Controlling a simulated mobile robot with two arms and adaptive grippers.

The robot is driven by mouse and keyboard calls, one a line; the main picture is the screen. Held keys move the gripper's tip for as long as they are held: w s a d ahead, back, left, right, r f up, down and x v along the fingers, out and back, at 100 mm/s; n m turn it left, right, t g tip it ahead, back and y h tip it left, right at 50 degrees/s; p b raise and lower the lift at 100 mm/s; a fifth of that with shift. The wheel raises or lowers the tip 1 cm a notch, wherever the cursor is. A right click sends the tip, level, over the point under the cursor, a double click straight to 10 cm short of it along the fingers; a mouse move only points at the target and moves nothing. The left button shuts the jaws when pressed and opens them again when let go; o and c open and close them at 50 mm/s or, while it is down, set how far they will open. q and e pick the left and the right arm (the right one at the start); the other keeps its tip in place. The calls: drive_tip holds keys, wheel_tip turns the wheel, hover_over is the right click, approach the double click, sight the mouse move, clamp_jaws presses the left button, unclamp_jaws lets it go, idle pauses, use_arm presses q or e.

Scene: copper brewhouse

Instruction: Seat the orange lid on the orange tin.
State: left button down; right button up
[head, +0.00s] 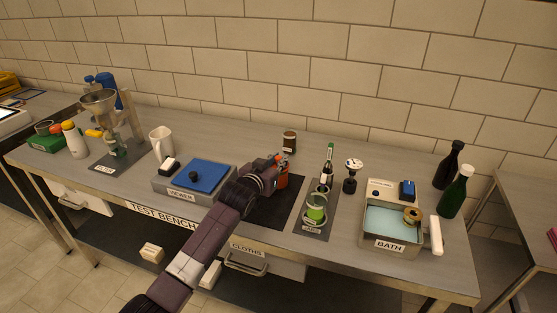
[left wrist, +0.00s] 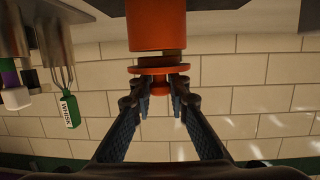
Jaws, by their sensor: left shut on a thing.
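The orange tin (head: 284,181) stands upright on a dark mat on the bench, partly behind my left gripper (head: 276,166). In the left wrist view the tin (left wrist: 157,24) is at the top centre. The orange lid (left wrist: 162,70) is a flat disc just below it in that picture, with its knob between my left fingertips (left wrist: 161,88). My left gripper is shut on this knob. A narrow brownish band shows between lid and tin. I cannot tell whether it is part of the tin or something behind. The lid is hard to make out in the head view. My right gripper is not in view.
A blue-topped viewer box (head: 207,175) is left of the tin. A stand with a green-filled glass (head: 316,208) is close on the right. A brown jar (head: 289,141) stands behind. The bath (head: 391,229) and bottles (head: 455,193) are farther right.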

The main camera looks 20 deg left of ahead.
use_arm(q)
drive_tip(key=shift+f+b, duration=0.5)
drive_tip(key=shift+f, duration=0.45)
idle(0.4)
drive_tip(key=c, duration=2.2)
unclamp_jaws()
drive_tip(key=shift+o, duration=0.8)
drive_tip(key=shift+f, duration=0.1)
drive_tip(key=o, duration=0.4)
drive_tip(key=shift+s, duration=0.1)
